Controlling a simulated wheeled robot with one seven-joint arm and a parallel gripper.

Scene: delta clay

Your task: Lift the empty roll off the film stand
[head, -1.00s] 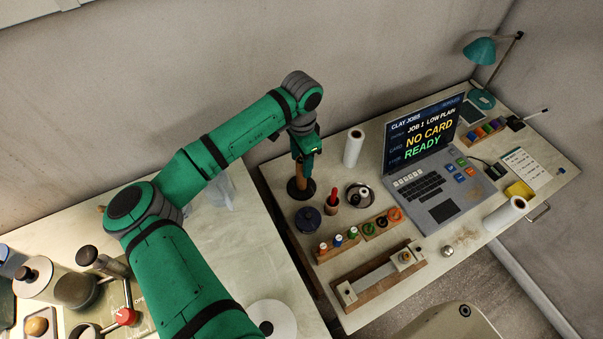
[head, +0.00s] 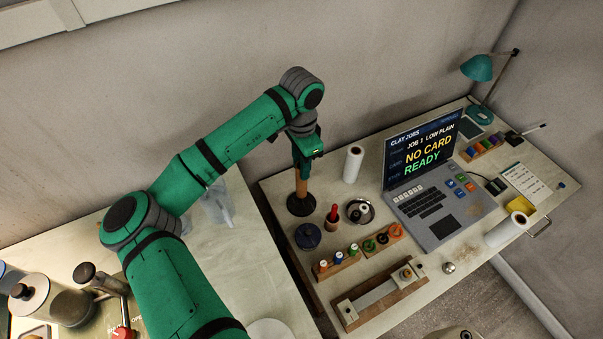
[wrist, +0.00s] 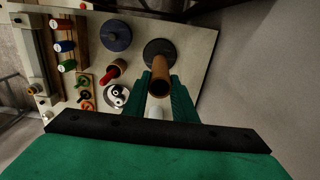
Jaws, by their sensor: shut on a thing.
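The empty roll is a brown cardboard tube (head: 301,186), upright over the film stand's round dark base (head: 300,206) at the table's left back. My gripper (head: 304,164) is shut on the upper part of the tube from above. In the wrist view, the tube (wrist: 161,72) stands between my two green fingers (wrist: 160,98), its open end facing the camera. The dark base (wrist: 158,48) shows behind the tube. I cannot tell whether the tube's lower end is clear of the stand.
A white roll (head: 353,164) stands close to the right of the stand. A dark blue lidded pot (head: 308,236), a red-handled tool (head: 332,214) and a round metal dish (head: 367,208) are in front. The laptop (head: 437,212) is further right.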

